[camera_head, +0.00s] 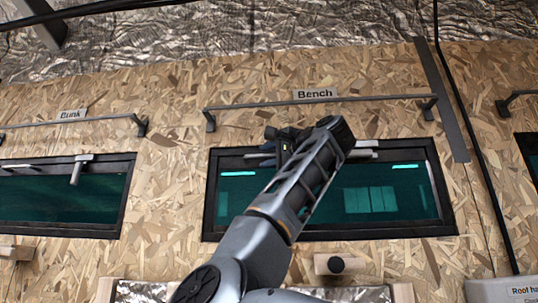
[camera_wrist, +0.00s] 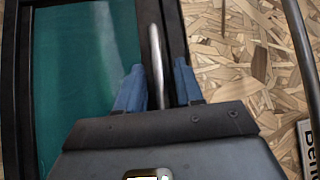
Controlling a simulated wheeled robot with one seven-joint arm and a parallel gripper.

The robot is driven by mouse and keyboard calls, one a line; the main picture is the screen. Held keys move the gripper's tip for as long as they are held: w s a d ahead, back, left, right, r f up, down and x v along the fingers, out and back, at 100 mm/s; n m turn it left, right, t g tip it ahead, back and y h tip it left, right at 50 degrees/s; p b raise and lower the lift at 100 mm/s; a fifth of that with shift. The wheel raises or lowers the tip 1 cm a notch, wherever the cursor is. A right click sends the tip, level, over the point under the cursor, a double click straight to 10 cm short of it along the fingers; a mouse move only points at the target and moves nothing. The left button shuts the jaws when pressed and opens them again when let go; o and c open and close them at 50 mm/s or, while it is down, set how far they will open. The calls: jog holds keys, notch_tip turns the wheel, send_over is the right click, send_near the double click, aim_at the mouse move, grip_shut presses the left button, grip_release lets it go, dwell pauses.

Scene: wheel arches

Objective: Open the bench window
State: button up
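The Bench window (camera_head: 375,200) is a teal pane in a black frame under the "Bench" label (camera_head: 315,93); it looks shut. Its pale handle (camera_head: 366,154) runs along the top edge, partly hidden behind my arm. My gripper (camera_head: 270,148) is at the window's top edge. In the wrist view the blue fingers of my gripper (camera_wrist: 160,88) are open, one on each side of the silver handle bar (camera_wrist: 157,60). The bar lies nearer the left finger, with a clear gap to the right finger. Contact with the left finger cannot be told.
A metal rail (camera_head: 330,100) runs along the wall above the window; it also passes at the right of the wrist view (camera_wrist: 300,50). The Bunk window (camera_head: 60,197) is at the left. A wooden block with a dark knob (camera_head: 336,264) sits below the Bench window.

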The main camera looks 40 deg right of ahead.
jog(key=shift+c, duration=0.3)
grip_shut()
jog(key=s+a+f+n+t+y+b, duration=0.2)
jog(key=s+a+f+n+t+b, duration=0.1)
jog(key=b, duration=0.8)
jog(key=s+a+f+n, duration=0.1)
jog(key=s+a+n, duration=0.1)
jog(key=a, duration=0.1)
jog(key=shift+f+t, duration=0.15)
jog(key=shift+t, duration=0.25)
jog(key=shift+a, duration=0.1)
jog(key=shift+o, duration=0.3)
grip_release()
